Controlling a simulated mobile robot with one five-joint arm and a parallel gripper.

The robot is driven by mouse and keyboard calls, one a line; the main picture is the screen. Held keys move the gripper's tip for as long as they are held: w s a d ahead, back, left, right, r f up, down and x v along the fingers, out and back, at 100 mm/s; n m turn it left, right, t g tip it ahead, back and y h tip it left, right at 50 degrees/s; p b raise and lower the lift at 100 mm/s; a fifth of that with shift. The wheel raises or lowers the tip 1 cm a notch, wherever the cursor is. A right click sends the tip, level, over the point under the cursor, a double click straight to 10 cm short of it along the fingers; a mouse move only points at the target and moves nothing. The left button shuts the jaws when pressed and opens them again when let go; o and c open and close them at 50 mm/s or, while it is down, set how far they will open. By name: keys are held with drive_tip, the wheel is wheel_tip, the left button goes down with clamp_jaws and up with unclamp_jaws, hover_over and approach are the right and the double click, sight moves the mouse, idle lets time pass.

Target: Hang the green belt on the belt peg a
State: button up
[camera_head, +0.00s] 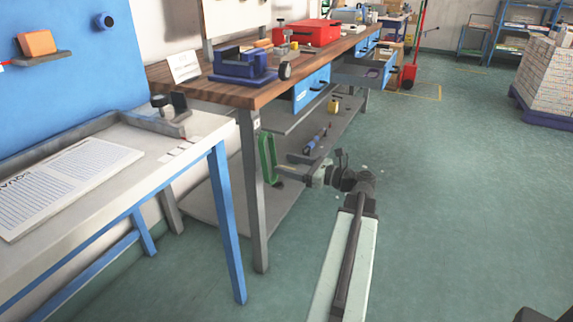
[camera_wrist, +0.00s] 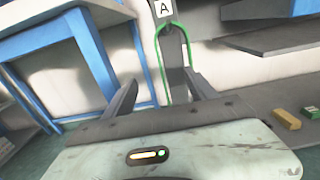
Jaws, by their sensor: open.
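The green belt (camera_head: 268,158) hangs as a narrow upright loop at the front leg of the wooden-topped workbench. In the wrist view the belt (camera_wrist: 161,62) arcs over a dark part just below a white label "A" (camera_wrist: 163,9), which appears to be the belt peg; the peg itself is hard to make out. The label also shows in the head view (camera_head: 256,124). My gripper (camera_head: 292,172) is just right of the belt in the head view. In the wrist view its two fingers (camera_wrist: 160,80) are spread apart, with the belt's lower part between them and nothing gripped.
The wooden workbench (camera_head: 225,94) carries a blue vise (camera_head: 243,66) and red box (camera_head: 308,33). Its blue drawer (camera_head: 312,86) and lower shelf (camera_head: 318,140) lie near my arm. A blue-legged table (camera_head: 226,215) stands left. The green floor (camera_head: 450,200) on the right is clear.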

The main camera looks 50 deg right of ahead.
drive_tip(key=v, duration=0.8)
idle(1.6)
idle(0.4)
